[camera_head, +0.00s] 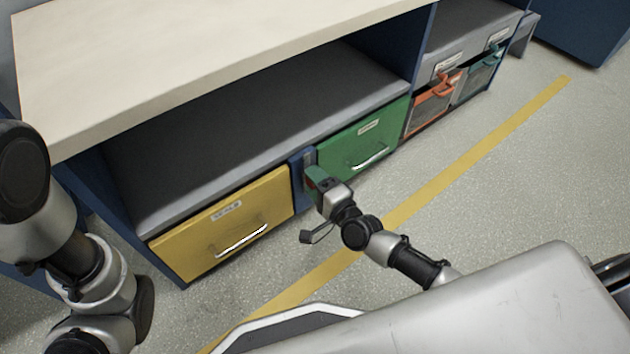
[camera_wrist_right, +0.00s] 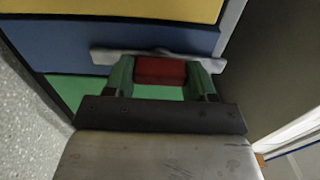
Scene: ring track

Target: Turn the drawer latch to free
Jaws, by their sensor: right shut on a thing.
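The drawer latch is a red block (camera_wrist_right: 160,71) on a pale grey bar or plate (camera_wrist_right: 100,57) in the right wrist view. It sits on the blue post between the yellow drawer (camera_head: 190,238) and the green drawer (camera_head: 345,150). My right gripper (camera_head: 313,180) reaches the post in the head view and mostly hides the latch there. In the right wrist view its green fingers (camera_wrist_right: 161,78) are shut on the red block, one on each side. Both drawers look shut. My left arm shows at the left edge of the head view; its gripper is out of view.
The drawers stand under a cabinet with a cream top (camera_head: 200,50) and an open grey shelf (camera_head: 260,125). An orange bin (camera_head: 432,103) and a teal bin (camera_head: 478,80) are farther right. Grey floor with a yellow line (camera_head: 480,150) lies clear in front.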

